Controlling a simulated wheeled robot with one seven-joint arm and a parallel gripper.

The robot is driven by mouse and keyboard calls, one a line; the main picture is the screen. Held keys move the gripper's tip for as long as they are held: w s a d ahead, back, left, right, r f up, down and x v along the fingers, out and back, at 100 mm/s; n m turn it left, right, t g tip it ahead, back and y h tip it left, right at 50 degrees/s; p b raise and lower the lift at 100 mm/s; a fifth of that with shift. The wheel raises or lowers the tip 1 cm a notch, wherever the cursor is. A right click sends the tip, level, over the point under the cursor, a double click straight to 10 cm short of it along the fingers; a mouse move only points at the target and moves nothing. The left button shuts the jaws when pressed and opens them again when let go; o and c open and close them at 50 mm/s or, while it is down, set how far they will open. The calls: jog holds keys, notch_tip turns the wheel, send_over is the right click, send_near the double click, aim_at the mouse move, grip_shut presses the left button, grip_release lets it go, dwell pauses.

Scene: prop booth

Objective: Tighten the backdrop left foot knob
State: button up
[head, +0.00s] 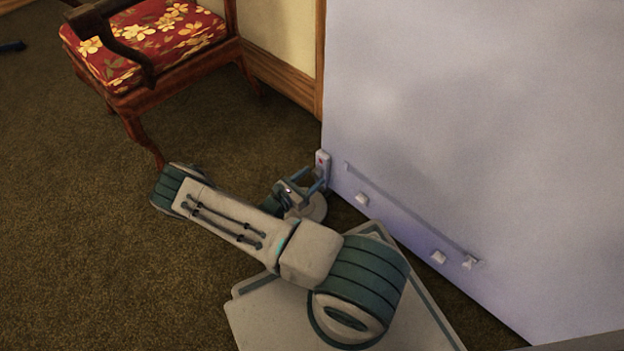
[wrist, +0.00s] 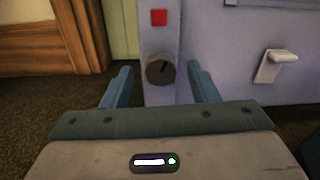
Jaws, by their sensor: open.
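The backdrop (head: 480,130) is a large pale lilac panel standing upright on the right in the head view. Its left foot post (head: 322,165) stands at its lower left corner and carries a small red square. In the wrist view, the dark round knob (wrist: 160,69) sits on the post (wrist: 160,35), below the red square (wrist: 158,17). The knob has a dark pointer line on its face. My gripper (wrist: 160,85) is open, its blue fingers on either side of the knob and apart from it. In the head view my gripper (head: 308,185) is low by the post, and the knob cannot be made out.
A wooden chair (head: 150,40) with a red floral seat stands at the upper left. White hooks (head: 438,257) stick out along the panel's lower part; one hook (wrist: 275,65) shows right of the post in the wrist view.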

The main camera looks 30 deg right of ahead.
jog(key=shift+w+d, duration=0.15)
jog(key=shift+d, duration=0.4)
jog(key=c, duration=1)
